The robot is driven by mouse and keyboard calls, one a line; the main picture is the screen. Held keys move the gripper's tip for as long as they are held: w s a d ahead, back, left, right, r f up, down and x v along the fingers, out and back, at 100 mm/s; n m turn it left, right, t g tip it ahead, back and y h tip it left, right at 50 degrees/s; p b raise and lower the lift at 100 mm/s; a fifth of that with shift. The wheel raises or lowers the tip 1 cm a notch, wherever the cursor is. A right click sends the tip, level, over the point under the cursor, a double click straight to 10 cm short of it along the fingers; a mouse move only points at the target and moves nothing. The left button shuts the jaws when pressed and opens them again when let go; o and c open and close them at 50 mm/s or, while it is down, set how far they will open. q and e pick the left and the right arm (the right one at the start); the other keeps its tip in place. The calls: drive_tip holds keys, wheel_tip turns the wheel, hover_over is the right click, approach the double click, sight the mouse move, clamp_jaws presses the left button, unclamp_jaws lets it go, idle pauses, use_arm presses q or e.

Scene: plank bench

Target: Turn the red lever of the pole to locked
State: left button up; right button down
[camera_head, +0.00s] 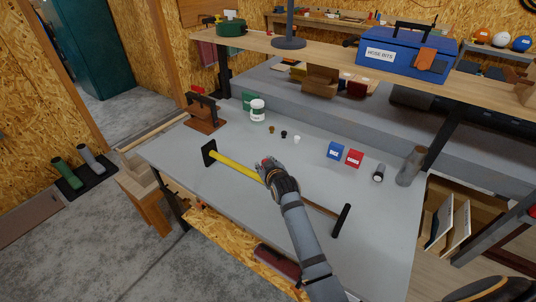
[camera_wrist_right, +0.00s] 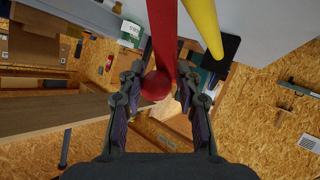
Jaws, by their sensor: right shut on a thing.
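The pole (camera_head: 232,167) lies across the grey bench top, yellow on its left part and brown on its right, with a black foot at each end. In the right wrist view the yellow tube (camera_wrist_right: 204,25) runs to a black foot plate (camera_wrist_right: 223,52). The red lever (camera_wrist_right: 163,40) runs beside the tube at a slight angle and ends in a round red knob (camera_wrist_right: 155,86). My right gripper (camera_head: 267,168) is at the pole's middle and covers most of the lever in the head view.
A blue box (camera_head: 335,150), a red box (camera_head: 354,158) and a grey cylinder (camera_head: 410,166) stand right of the pole. A white jar (camera_head: 257,110) and a brown stand (camera_head: 205,115) are behind it. A raised shelf (camera_head: 340,64) runs along the back. The front left bench top is clear.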

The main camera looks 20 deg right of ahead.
drive_tip(key=shift+w+a+f+g+p, duration=0.15)
drive_tip(key=shift+w+f+g+p, duration=0.1)
drive_tip(key=shift+g+p, duration=0.25)
drive_tip(key=c, duration=1)
unclamp_jaws()
drive_tip(key=shift+c, duration=0.2)
drive_tip(key=shift+r, duration=0.15)
wheel_tip(320, 180, up, 10)
drive_tip(key=shift+f, duration=0.15)
